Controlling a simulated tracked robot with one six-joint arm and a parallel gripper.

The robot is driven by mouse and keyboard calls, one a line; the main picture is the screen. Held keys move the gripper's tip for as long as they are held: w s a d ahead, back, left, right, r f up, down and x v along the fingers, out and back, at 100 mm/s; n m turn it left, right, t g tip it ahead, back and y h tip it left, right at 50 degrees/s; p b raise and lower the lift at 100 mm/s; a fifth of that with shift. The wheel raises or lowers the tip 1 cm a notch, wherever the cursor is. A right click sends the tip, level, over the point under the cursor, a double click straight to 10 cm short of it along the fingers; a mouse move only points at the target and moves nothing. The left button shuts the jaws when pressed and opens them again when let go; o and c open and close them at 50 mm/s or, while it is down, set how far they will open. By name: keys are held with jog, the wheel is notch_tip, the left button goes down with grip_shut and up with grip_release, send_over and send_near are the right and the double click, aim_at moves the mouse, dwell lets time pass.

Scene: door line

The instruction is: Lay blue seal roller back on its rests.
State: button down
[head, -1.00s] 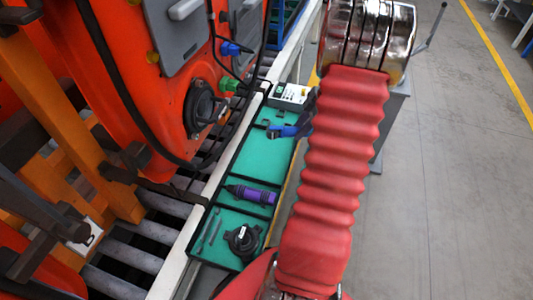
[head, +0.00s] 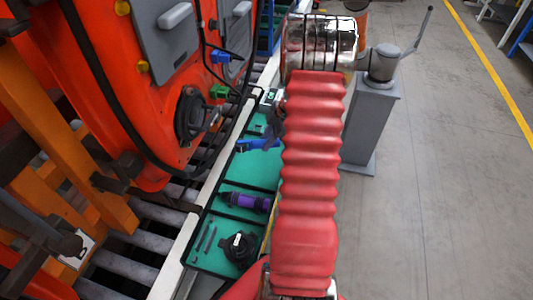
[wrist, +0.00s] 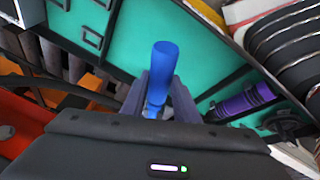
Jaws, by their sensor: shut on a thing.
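The blue seal roller (wrist: 160,75) is held between the two dark fingers of my gripper (wrist: 160,97) in the wrist view. Its far end points away from the jaws, over the teal floor of the tray. In the head view the blue roller (head: 258,145) pokes out left of my red arm sleeve, over the tray's far compartment. My gripper is mostly hidden there behind the sleeve. Small dark rectangular frames (wrist: 92,38) lie on the teal floor ahead of the roller; I cannot tell if they are its rests. I cannot tell the roller's height above the tray.
A purple roller (head: 246,202) lies in the middle compartment of the teal tray (head: 252,170). A round black part (head: 240,247) and thin tools lie in the near one. A large orange machine (head: 150,110) stands close on the left. A grey pedestal (head: 368,125) stands right of my arm.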

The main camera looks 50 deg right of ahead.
jog(key=shift+f, duration=1.6)
jog(key=shift+f, duration=1.85)
jog(key=c, duration=1.4)
grip_release()
jog(key=shift+f, duration=0.1)
jog(key=v, duration=1.2)
